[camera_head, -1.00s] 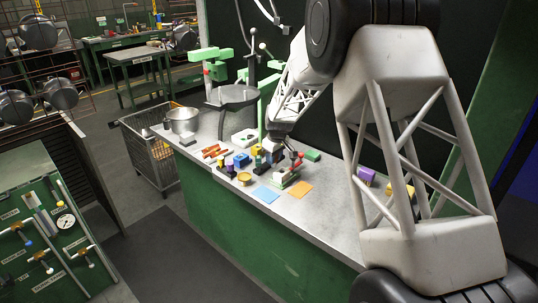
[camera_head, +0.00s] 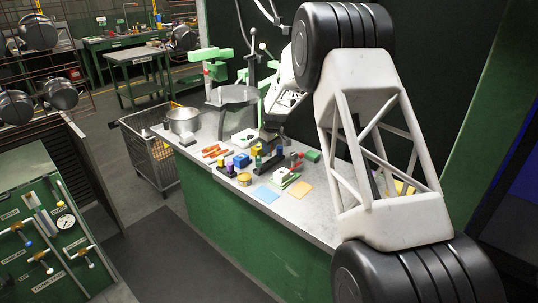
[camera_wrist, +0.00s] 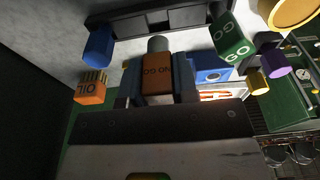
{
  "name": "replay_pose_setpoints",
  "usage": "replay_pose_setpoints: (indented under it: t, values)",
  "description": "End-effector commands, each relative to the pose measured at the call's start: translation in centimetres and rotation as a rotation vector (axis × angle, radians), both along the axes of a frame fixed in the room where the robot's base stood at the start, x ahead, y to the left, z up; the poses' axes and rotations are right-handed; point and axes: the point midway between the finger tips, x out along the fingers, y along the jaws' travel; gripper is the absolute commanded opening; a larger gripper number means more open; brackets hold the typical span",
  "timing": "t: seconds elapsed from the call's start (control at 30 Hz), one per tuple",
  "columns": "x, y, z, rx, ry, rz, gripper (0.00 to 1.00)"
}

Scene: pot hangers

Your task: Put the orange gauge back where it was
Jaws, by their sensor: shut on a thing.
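The orange gauge (camera_wrist: 157,76), marked NO GO, is between the two fingers of my gripper (camera_wrist: 158,84) in the wrist view. My gripper is shut on it. Its grey round end points toward a black rack (camera_wrist: 125,28); I cannot tell whether it touches the rack. A green GO gauge (camera_wrist: 232,42) and a blue gauge (camera_wrist: 97,47) stand on either side along the rack. In the head view my gripper (camera_head: 270,141) is over the black rack (camera_head: 268,168) on the bench, and the orange gauge cannot be made out there.
An orange OIL block (camera_wrist: 90,90) and a blue block (camera_wrist: 212,68) are near the fingers. Yellow and purple cylinders (camera_wrist: 277,66) are at right. The bench's front edge is fairly clear.

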Motion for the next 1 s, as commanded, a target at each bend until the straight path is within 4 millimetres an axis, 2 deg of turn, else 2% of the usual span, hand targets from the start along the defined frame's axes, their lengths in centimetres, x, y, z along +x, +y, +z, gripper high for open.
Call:
replay_pose_setpoints:
  t: [0.27,0.63,1.0]
  values:
    - [0.0,0.0,-0.2,0.000,0.000,0.000,0.03]
    - [0.0,0.0,-3.2,0.001,-0.001,-0.001,0.03]
    - [0.0,0.0,-3.5,0.001,-0.001,0.000,0.03]
